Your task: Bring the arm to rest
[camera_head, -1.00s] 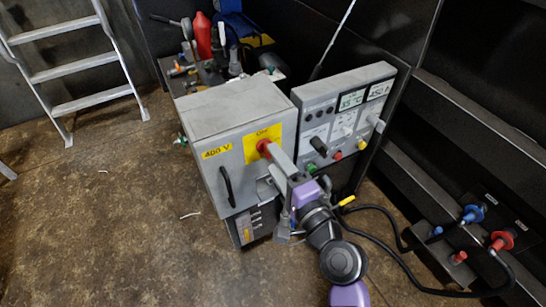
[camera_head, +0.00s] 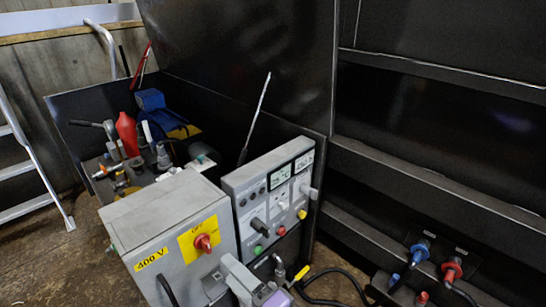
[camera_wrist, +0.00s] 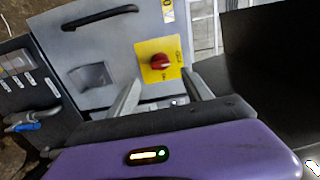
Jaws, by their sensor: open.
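My gripper (camera_head: 224,282) is at the lower edge of the head view, in front of the grey 400 V cabinet (camera_head: 150,220). In the wrist view its two fingers (camera_wrist: 163,95) are spread apart with nothing between them. The red rotary switch (camera_head: 203,243) sits on a yellow plate on the cabinet front. The switch also shows in the wrist view (camera_wrist: 159,61), beyond the fingertips and apart from them. Most of my arm is below the head view's edge.
A control panel (camera_head: 272,200) with displays and knobs stands right of the cabinet. Blue and red connectors (camera_head: 420,250) with black cables are at lower right. A bin of tools and a red bottle (camera_head: 127,135) is behind. A ladder (camera_head: 32,180) stands at left.

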